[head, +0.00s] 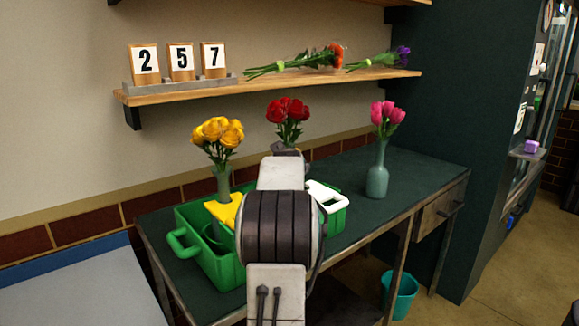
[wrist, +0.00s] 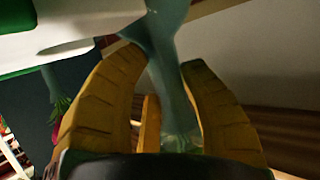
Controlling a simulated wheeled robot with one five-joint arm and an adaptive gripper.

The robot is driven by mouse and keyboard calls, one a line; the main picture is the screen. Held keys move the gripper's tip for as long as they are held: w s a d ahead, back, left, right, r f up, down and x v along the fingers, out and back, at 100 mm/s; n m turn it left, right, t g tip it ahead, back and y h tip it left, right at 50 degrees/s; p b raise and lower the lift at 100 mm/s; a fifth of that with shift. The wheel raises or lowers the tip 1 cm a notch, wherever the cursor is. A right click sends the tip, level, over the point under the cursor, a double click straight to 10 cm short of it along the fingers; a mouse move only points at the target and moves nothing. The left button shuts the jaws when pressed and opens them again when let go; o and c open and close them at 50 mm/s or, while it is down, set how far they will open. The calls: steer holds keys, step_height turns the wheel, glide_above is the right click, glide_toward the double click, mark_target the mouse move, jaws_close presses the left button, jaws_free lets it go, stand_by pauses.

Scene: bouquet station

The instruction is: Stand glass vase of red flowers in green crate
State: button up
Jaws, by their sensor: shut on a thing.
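The red flowers (head: 288,110) show in the head view just above the end of my arm, which hides their vase. In the wrist view my gripper (wrist: 163,62) has its yellow fingers on both sides of the narrow part of a blue-green glass vase (wrist: 172,70). It is shut on this vase, which I take to be that of the red flowers. The vase's base is out of the wrist view. The green crate (head: 183,241) stands on the dark green table, partly hidden by my arm. I cannot tell how high the held vase is.
A pink-flower vase (head: 378,180) stands farther right on the table. A wooden shelf (head: 290,84) hangs above.

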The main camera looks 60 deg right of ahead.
mark_target(290, 144)
steer(key=shift+f+b, duration=0.55)
steer(key=shift+f, duration=0.7)
stand_by(0.3)
steer(key=o, duration=1.3)
steer(key=shift+f, duration=0.25)
step_height(290, 144, up, 10)
steer(key=shift+d+f, duration=0.1)
steer(key=shift+f, duration=0.1)
steer(key=shift+r, duration=1.1)
steer(key=shift+s+f, duration=0.1)
steer(key=shift+f, duration=0.05)
